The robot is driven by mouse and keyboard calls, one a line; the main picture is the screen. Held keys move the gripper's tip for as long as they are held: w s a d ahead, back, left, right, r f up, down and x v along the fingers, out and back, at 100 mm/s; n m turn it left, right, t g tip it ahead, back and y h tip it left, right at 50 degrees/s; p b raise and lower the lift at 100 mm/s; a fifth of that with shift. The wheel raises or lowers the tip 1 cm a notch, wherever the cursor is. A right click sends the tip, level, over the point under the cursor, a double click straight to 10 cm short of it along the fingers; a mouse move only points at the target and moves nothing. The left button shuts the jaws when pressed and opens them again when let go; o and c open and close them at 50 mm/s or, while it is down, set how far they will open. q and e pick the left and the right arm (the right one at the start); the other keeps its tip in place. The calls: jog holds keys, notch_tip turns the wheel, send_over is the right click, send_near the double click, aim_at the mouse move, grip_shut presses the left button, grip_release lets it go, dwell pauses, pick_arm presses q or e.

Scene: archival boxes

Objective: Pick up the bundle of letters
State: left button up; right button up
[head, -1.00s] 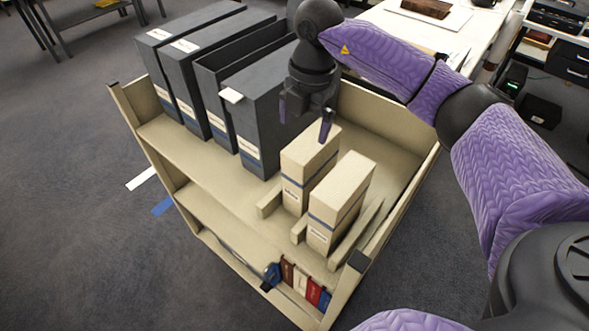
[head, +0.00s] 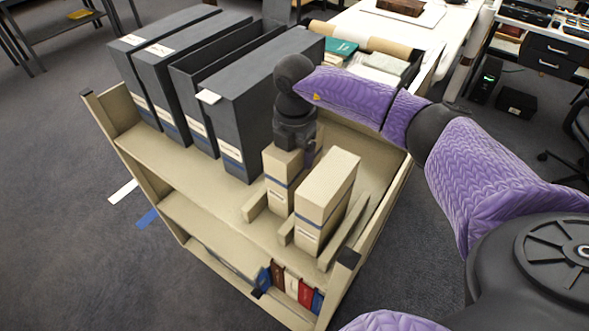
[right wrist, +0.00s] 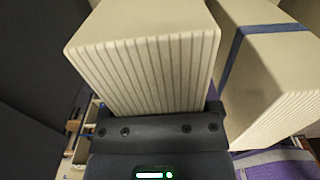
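Two cream blocks with blue bands and paper labels stand upright on the cart's top shelf. The left block (head: 283,188) is under my right gripper (head: 293,152), and the right block (head: 327,200) stands beside it. In the right wrist view, the near block (right wrist: 150,60) has a ridged face like stacked paper edges, close against my gripper (right wrist: 158,132). A purple finger shows on the right of the left block; the other finger is hidden, so I cannot tell whether the grip is closed. No label names a bundle of letters legibly. My left gripper is out of view.
Several dark grey archival boxes (head: 262,105) stand on the left of the cream cart (head: 185,170). Low cream dividers flank the blocks. Small coloured books (head: 290,285) stand on the lower shelf. A desk (head: 440,35) and a tray of papers (head: 380,68) are behind.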

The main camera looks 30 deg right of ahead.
grip_shut()
